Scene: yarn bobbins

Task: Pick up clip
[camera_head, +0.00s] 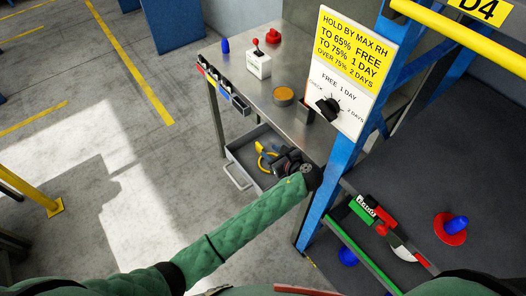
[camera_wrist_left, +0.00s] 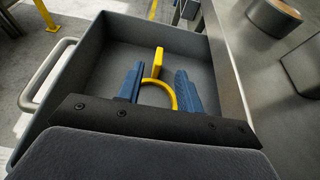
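The clip (camera_wrist_left: 158,62) is yellow, with a straight upper part and a curved loop below it. It is in the open grey drawer (camera_head: 237,159); the yellow clip also shows in the head view (camera_head: 262,150), left of my gripper. My left gripper (camera_head: 283,160) reaches into the drawer from the front. In the wrist view the left gripper's (camera_wrist_left: 160,90) two blue fingers stand apart, one on each side of the loop. I cannot tell whether they touch it. The loop's lower end is hidden behind the gripper's black edge. My right gripper is out of view.
The drawer hangs under a metal table (camera_head: 287,77) holding a brown roll (camera_head: 284,96), a white box (camera_head: 258,65) with a red lever and a blue bobbin (camera_head: 225,45). A blue post (camera_head: 316,207) stands close right of my left arm.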

